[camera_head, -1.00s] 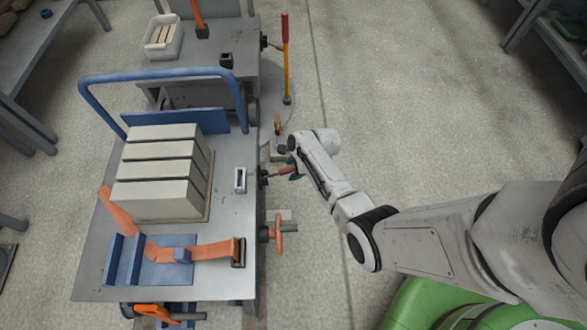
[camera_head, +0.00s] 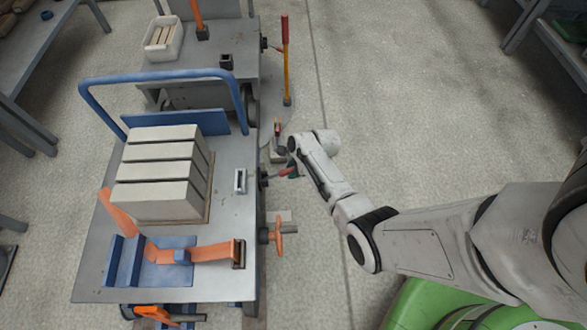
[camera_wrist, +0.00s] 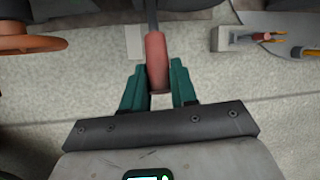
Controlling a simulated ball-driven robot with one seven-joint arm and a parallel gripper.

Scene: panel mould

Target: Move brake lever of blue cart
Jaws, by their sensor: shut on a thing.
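The blue cart (camera_head: 232,215) has a blue push handle (camera_head: 165,74) and stands left of my arm. Its brake lever (camera_head: 280,173) sticks out from the cart's right side and has a red grip. In the wrist view the red grip of the brake lever (camera_wrist: 156,60) runs upright between green fingers. My gripper (camera_wrist: 157,88) is shut on this grip. In the head view my gripper (camera_head: 294,170) is small and partly hidden by my wrist.
An orange handwheel (camera_head: 278,235) sits on the cart's side below the lever. Grey blocks (camera_head: 160,170) and an orange strap (camera_head: 200,251) lie on the cart. Another cart (camera_head: 205,60) with a yellow-red upright lever (camera_head: 286,70) stands behind.

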